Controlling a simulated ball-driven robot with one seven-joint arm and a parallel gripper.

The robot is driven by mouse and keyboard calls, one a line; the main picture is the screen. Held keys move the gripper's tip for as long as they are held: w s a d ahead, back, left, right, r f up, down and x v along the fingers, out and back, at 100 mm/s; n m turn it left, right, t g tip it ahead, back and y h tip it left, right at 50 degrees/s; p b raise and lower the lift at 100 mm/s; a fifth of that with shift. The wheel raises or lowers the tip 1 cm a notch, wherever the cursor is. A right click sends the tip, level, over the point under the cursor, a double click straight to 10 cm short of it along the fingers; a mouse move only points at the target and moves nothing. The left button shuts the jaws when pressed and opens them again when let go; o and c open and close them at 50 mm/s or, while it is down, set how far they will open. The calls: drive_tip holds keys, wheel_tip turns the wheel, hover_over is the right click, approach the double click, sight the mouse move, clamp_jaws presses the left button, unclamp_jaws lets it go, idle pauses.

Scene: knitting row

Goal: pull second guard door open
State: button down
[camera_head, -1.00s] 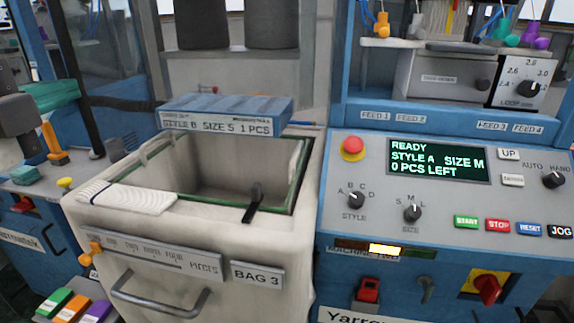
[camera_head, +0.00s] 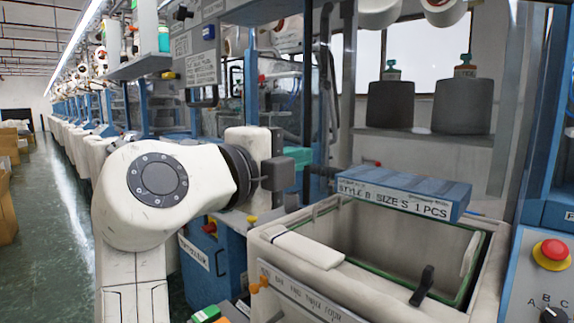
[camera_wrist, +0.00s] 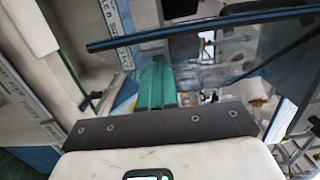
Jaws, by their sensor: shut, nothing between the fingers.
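A clear guard door (camera_head: 345,95) with a long dark bar (camera_head: 326,75) along it stands behind my gripper in the head view. A dark bar (camera_wrist: 190,29) also crosses the top of the wrist view, with a see-through pane (camera_wrist: 285,82) below its right part. My gripper (camera_head: 284,172) is a dark block at the end of my white arm, left of the blue box. It is shut and empty. Its fingertips are hard to make out, and I cannot tell whether they touch the bar. How far the door stands open is unclear.
A cream bin (camera_head: 262,240) with a blue box (camera_head: 405,192) across its rear rim stands in front. A teal part (camera_head: 300,158) lies behind my gripper. Another machine panel with a black handle (camera_head: 208,100) is farther left. The green aisle floor (camera_head: 60,215) is open.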

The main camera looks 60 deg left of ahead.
drive_tip(key=a+v, duration=0.1)
drive_tip(key=v, duration=0.8)
drive_tip(key=shift+s, duration=0.6)
